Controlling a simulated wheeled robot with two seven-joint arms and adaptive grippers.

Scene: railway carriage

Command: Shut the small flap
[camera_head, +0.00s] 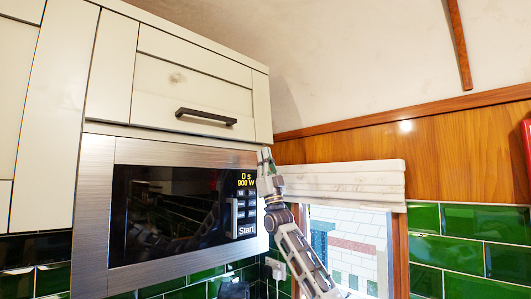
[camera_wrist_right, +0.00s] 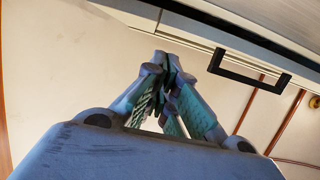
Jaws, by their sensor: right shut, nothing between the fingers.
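The small flap (camera_head: 160,78) is the cream cabinet front above the microwave, with a black bar handle (camera_head: 206,117) along its lower part. It looks flush or nearly flush with the cabinet; I cannot tell whether a thin gap is left. My right gripper (camera_head: 266,158) is shut and empty, pointing up beside the lower right corner of the cabinet, right of the handle. In the right wrist view the fingers (camera_wrist_right: 168,80) meet below a pale panel edge, with the black handle (camera_wrist_right: 248,70) to their right. Contact with the panel cannot be made out. My left gripper is out of view.
The built-in microwave (camera_head: 170,210) sits directly below the flap, close to my right gripper. A window with a folded white blind (camera_head: 340,180) is at the right. Green tiles (camera_head: 455,222) and a wood panel (camera_head: 430,140) cover the wall. Tall cream cupboards (camera_head: 50,120) stand left.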

